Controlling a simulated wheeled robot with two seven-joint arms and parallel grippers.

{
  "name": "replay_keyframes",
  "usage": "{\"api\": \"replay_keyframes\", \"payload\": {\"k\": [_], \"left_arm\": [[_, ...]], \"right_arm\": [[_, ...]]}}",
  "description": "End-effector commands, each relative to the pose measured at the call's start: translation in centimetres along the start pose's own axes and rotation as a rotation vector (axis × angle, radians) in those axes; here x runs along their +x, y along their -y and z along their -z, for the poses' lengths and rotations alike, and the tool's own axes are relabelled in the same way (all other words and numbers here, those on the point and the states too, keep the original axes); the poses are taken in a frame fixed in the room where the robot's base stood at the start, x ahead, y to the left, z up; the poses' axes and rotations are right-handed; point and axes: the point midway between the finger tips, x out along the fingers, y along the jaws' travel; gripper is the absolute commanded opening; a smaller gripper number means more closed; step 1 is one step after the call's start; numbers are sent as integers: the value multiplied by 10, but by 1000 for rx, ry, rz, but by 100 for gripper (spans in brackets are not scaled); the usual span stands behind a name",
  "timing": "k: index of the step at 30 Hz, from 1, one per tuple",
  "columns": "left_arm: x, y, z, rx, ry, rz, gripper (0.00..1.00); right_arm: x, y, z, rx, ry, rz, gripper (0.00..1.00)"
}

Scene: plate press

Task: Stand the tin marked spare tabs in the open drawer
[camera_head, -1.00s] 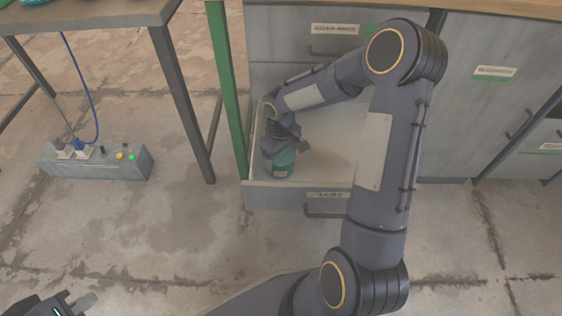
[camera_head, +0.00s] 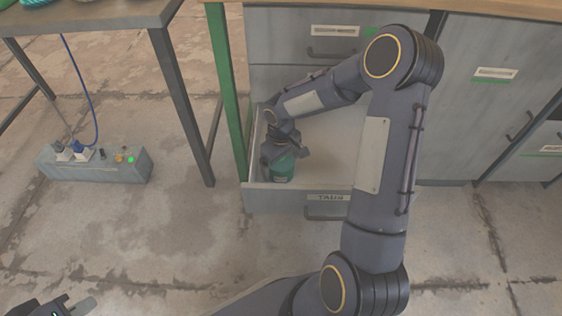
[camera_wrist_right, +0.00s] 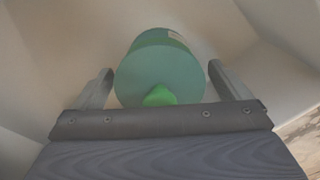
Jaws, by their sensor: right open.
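The green tin (camera_head: 282,168) stands inside the open drawer (camera_head: 330,150), in its front left corner. A pale label shows on its front, too small to read. In the right wrist view the tin (camera_wrist_right: 160,72) has a brighter green knob on top and sits between the two spread fingers, with gaps on both sides. My right gripper (camera_head: 281,156) is just above the tin, open; the same gripper (camera_wrist_right: 158,85) fills the lower part of the wrist view. My left gripper (camera_head: 72,308) is at the bottom left edge, only partly in view, with its fingers unclear.
The drawer's walls are close to the tin at the left and front; its middle is empty. A green post (camera_head: 228,95) stands left of the drawer. A grey power box (camera_head: 95,165) with a blue cable lies on the floor. Closed cabinets (camera_head: 470,110) stand to the right.

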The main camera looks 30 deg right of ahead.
Motion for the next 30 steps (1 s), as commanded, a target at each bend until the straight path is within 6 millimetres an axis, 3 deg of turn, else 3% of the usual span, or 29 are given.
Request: {"api": "replay_keyframes", "payload": {"k": [15, 23, 26, 30], "left_arm": [[-35, -16, 18, 0, 0, 0, 0], [-40, -18, 20, 0, 0, 0, 0], [-40, -18, 20, 0, 0, 0, 0], [-39, -18, 20, 0, 0, 0, 0]], "right_arm": [[-101, 0, 0, 1, -3, -2, 96], [-127, 0, -3, 7, -10, -2, 96], [-149, 5, -18, 34, -41, 0, 96], [-196, 23, -61, 111, -134, 23, 96]]}}
